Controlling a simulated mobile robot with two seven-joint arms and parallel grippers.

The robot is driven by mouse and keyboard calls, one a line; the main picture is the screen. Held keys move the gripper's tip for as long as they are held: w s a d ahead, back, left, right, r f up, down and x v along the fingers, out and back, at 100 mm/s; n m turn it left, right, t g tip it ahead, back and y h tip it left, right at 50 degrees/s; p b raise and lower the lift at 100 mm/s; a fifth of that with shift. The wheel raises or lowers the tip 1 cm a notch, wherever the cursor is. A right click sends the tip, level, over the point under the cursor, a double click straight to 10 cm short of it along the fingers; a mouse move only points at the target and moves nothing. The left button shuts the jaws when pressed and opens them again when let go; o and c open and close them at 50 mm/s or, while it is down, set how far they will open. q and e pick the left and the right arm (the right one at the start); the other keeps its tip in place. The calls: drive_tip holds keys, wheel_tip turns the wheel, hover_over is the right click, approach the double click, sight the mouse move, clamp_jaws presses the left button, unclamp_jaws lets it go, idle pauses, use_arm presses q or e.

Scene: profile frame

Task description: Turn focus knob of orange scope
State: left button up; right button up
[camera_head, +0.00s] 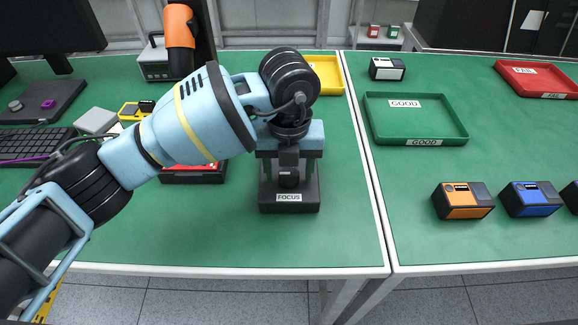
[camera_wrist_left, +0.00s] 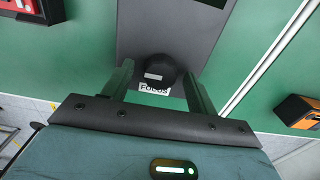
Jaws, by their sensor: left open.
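A dark base (camera_head: 290,206) with a FOCUS label stands near the front of the left table, under my left gripper. Its round black focus knob (camera_wrist_left: 158,72) shows in the left wrist view, just above the label. My left gripper (camera_head: 289,172) points down over this base. Its fingers are open, one on each side of the knob; whether they touch it I cannot tell. My left arm and hand hide much of what stands behind. An orange cylinder (camera_head: 180,25) on a dark stand shows at the back; its link to the base is hidden. My right gripper is not in view.
A keyboard (camera_head: 30,145) is at far left. The right table holds a green GOOD tray (camera_head: 418,124), a red FAIL tray (camera_head: 537,80) and small orange (camera_head: 462,202) and blue (camera_head: 532,199) devices.

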use_arm(q)
drive_tip(key=shift+c, duration=0.2)
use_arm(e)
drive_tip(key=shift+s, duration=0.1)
use_arm(q)
drive_tip(key=c, duration=1)
drive_tip(key=shift+o, duration=0.2)
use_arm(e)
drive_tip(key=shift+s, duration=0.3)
